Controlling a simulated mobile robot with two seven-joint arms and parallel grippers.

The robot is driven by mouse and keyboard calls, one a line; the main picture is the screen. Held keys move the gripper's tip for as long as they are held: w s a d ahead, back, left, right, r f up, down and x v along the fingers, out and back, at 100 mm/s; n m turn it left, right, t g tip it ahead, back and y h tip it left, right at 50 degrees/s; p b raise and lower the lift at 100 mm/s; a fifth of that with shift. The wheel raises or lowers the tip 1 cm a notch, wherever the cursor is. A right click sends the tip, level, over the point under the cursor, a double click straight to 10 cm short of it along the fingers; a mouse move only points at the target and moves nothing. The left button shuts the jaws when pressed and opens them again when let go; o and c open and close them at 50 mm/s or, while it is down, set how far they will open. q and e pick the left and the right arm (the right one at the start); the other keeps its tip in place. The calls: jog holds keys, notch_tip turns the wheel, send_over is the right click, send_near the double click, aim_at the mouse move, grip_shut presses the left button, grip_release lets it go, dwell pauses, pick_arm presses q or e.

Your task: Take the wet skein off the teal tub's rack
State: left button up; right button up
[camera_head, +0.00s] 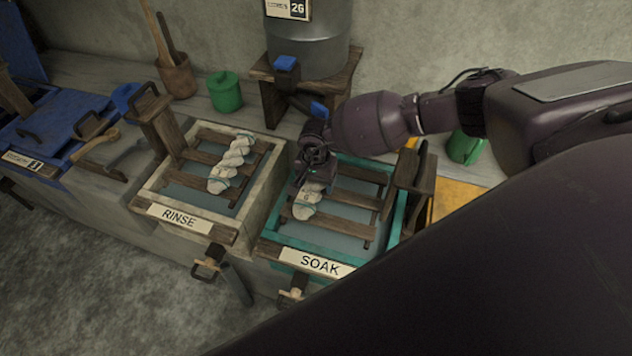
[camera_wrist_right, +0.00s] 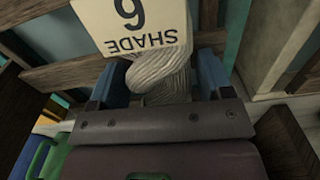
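The teal tub (camera_head: 268,248), labelled SOAK, carries a wooden slatted rack (camera_head: 352,199). A pale twisted skein (camera_head: 306,206) lies on this rack, its far part hidden under my right gripper (camera_head: 316,180). In the right wrist view the skein (camera_wrist_right: 165,75) runs between the two blue fingers (camera_wrist_right: 162,82), close to both. Whether they press on it I cannot tell. A white tag reading SHADE 6 (camera_wrist_right: 135,25) covers part of the skein there. My left gripper is not in view.
A second tub, labelled RINSE (camera_head: 178,218), stands left of the teal one with another twisted skein (camera_head: 231,163) on its rack. A grey tank (camera_head: 310,45) on a wooden stand is behind. A wooden post (camera_head: 412,185) rises at the teal tub's right side.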

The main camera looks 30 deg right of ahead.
jog(key=c, duration=0.7)
jog(key=shift+r, duration=0.1)
